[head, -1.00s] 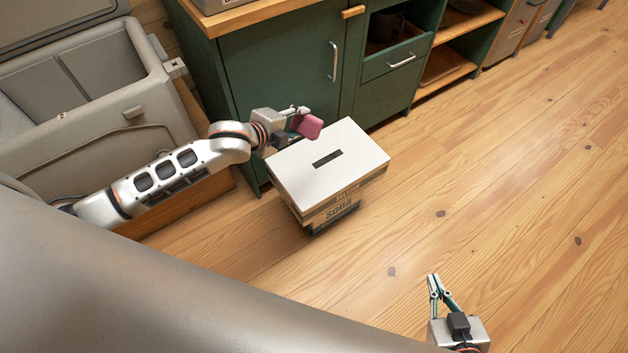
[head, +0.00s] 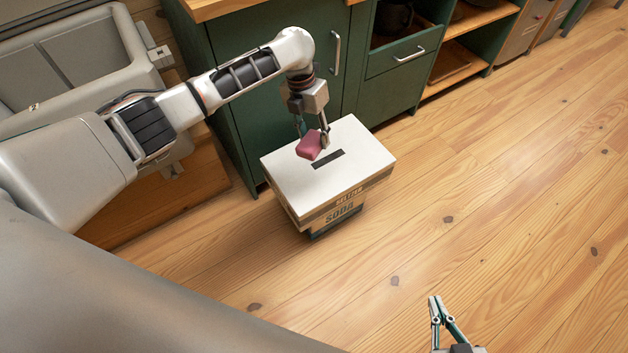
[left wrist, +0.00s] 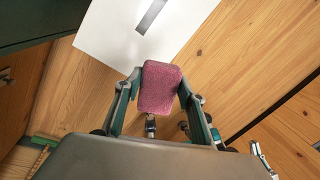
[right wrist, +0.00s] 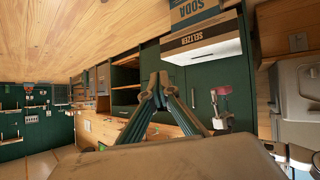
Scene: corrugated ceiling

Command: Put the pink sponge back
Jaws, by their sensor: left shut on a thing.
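The pink sponge (head: 309,146) is held between the two fingers of my left gripper (head: 312,141). In the head view it shows against the white top of a box (head: 355,178) with a dark slot (head: 328,159). The left wrist view shows the sponge (left wrist: 160,87) gripped at its sides, with the white top (left wrist: 120,35) beyond it. In the right wrist view, which is upside down, the sponge (right wrist: 222,91) appears apart from the white top (right wrist: 205,50). My right gripper (head: 435,300) is shut and empty over the floor; its fingertips meet in the right wrist view (right wrist: 154,88).
A green cabinet (head: 270,95) with a drawer (head: 405,55) and open shelves stands behind the box. A grey open chest (head: 85,60) is at the left. The wooden floor (head: 510,200) at the right is clear.

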